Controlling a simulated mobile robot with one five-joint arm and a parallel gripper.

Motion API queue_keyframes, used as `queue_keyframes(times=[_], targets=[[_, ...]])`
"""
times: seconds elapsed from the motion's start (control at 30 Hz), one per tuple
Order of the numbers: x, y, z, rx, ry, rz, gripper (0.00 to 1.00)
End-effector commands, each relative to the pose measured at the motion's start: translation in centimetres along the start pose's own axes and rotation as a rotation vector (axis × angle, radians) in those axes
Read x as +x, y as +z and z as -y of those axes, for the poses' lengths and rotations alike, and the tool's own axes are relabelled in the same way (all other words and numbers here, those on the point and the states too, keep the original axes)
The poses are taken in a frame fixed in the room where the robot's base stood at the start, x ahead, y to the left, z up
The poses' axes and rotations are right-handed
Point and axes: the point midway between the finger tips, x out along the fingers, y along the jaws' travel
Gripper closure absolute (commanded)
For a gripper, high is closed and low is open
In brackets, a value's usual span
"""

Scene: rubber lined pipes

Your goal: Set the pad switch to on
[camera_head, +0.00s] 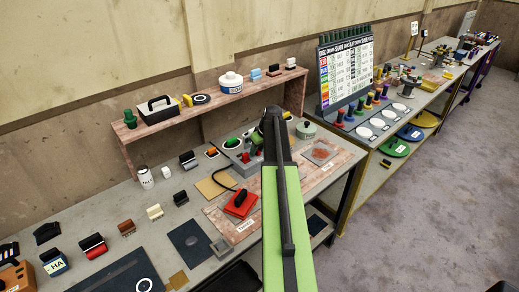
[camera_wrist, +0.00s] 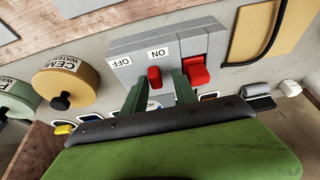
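A grey switch box (camera_wrist: 215,40) with OFF and ON labels is in the middle of the wrist view. A small red switch lever (camera_wrist: 154,78) stands on it near the ON label. A larger red block (camera_wrist: 195,70) is to its right. My gripper (camera_wrist: 160,92) is open, with one dark green finger on each side of the small lever; I cannot tell whether either touches it. In the head view the box (camera_head: 245,158) is partly hidden behind my gripper (camera_head: 258,142). A red pad-like object with a black handle (camera_head: 240,203) lies in front, near a black cable.
A yellow round container (camera_wrist: 75,85) is left of the box in the wrist view. The bench (camera_head: 165,225) holds several small items and a dark plate (camera_head: 190,240). A raised shelf (camera_head: 215,105) runs behind. Another bench with a colour chart (camera_head: 345,70) stands right.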

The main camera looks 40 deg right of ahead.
Motion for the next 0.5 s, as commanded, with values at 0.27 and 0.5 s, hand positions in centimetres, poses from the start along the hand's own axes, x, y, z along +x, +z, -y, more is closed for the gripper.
queue_keyframes(times=[0.27, 0.5], targets=[[0.0, 0.0, -0.2, 0.000, 0.003, -0.001, 0.62], [-1.8, -0.1, -0.2, 0.001, 0.004, -0.001, 0.62]])
